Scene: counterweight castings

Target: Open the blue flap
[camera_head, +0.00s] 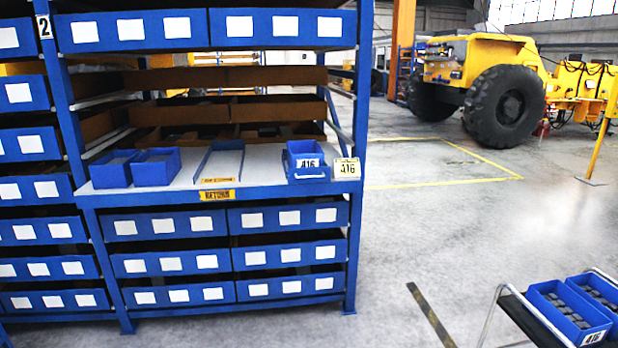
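A blue rack (215,190) stands at the left, with a pale shelf at mid height. At the shelf's right end sits a small blue bin (293,151) labelled 416. A blue flap-like piece (312,174) lies low at its front edge; its exact position is too small to tell. Neither of my grippers is in view.
Two blue bins (155,168) and a blue channel (222,160) above a RETURN label stand on the shelf. A cart (530,322) with blue bins of dark castings is at lower right. A yellow vehicle (490,75) stands behind; the floor between is clear.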

